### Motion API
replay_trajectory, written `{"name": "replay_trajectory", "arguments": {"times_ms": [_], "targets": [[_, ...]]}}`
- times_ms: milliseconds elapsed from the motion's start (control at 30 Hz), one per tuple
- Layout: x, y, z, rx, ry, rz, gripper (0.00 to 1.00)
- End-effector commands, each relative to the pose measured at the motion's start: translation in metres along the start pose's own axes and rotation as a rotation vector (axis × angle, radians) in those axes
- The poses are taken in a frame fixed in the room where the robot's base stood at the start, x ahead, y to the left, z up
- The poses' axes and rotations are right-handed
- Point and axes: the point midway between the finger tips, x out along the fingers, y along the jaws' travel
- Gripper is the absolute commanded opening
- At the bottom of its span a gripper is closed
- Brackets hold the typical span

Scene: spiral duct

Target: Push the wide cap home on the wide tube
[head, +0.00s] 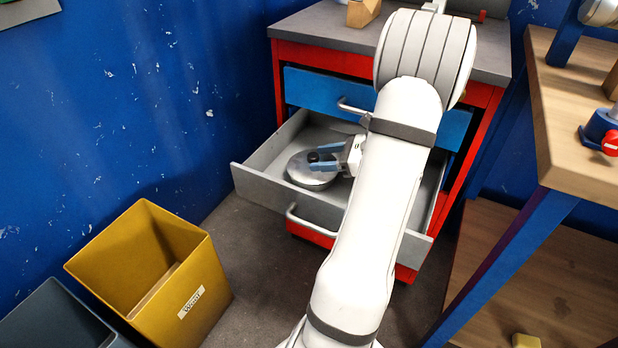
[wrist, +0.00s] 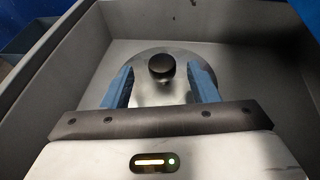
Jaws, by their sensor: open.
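A round metal cap (head: 311,176) with a black knob lies in the open grey drawer (head: 262,158). The cap also shows in the wrist view (wrist: 155,58), with its black knob (wrist: 162,67) standing up from the middle. My gripper (head: 321,160) is inside the drawer over the cap. Its blue fingers stand apart on either side of the knob, with a gap on both sides. I cannot tell whether the fingertips touch the cap's top. I cannot make out a wide tube in either view.
The drawer belongs to a red cabinet with a blue drawer (head: 318,90) shut above. A yellow bin (head: 150,255) and a grey bin (head: 58,318) stand at the left. A wooden workbench (head: 570,135) with a blue leg is at the right. Drawer walls surround my gripper.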

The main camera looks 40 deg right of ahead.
Motion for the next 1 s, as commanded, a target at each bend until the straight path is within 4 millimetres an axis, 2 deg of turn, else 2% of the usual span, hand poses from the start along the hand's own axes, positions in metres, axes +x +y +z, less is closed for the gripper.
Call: {"name": "replay_trajectory", "arguments": {"times_ms": [33, 200, 467, 1000], "targets": [[0.011, 0.0, -0.004, -0.004, 0.001, 0.004, 0.54], [0.028, 0.0, -0.001, -0.002, 0.001, 0.002, 0.54], [0.03, -0.001, 0.0, -0.001, 0.001, 0.0, 0.54], [0.03, -0.001, 0.0, -0.002, 0.001, 0.001, 0.1]]}}
